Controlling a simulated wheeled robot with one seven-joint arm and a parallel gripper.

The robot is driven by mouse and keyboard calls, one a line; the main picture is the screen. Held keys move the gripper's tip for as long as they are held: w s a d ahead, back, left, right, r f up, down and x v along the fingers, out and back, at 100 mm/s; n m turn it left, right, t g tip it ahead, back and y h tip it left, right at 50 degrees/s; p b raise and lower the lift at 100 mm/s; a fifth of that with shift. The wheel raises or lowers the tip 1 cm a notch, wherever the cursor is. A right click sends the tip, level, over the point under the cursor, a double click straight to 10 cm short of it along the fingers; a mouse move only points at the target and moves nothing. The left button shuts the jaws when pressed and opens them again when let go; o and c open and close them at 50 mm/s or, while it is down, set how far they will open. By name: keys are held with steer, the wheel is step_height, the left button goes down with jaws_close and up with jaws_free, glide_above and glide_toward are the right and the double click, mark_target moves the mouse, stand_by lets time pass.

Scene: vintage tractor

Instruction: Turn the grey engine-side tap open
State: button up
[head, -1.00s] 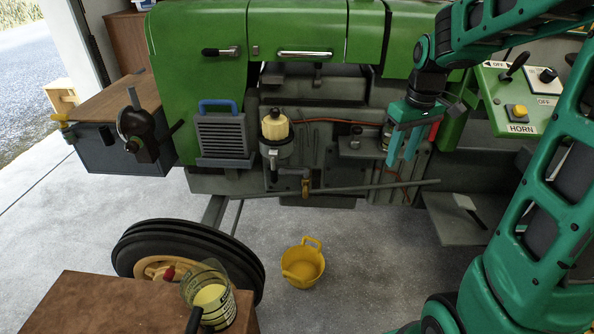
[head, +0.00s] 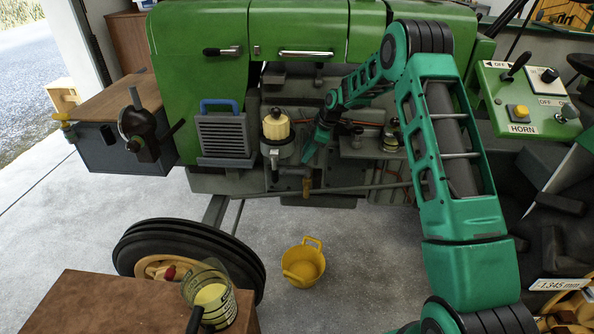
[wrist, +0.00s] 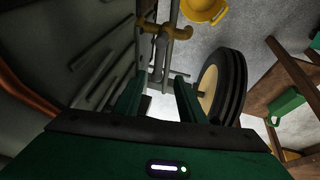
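Below the cream-topped filter (head: 276,125) on the engine side, a small grey lever-like fitting (head: 273,168) hangs down; it looks like the grey tap, but its exact shape is hard to tell. A brass-coloured tap (head: 306,186) sits lower right of it, and also shows in the wrist view (wrist: 150,28). My gripper (head: 308,154) is just right of the filter, pointing down and left. In the wrist view my gripper (wrist: 158,84) has its fingers apart. Grey rods and fittings show beyond the fingertips; contact cannot be told.
A yellow bucket (head: 303,264) stands on the floor below the engine. The front wheel (head: 188,255) and a brown table (head: 130,303) with a jug (head: 211,293) are at lower left. A grey crossbar (head: 345,189) runs below the engine. The horn panel (head: 530,100) is at right.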

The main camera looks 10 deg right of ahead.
mark_target(296, 171)
steer(key=x, duration=1.1)
steer(key=shift+w+a+f, duration=0.15)
steer(key=shift+w, duration=0.05)
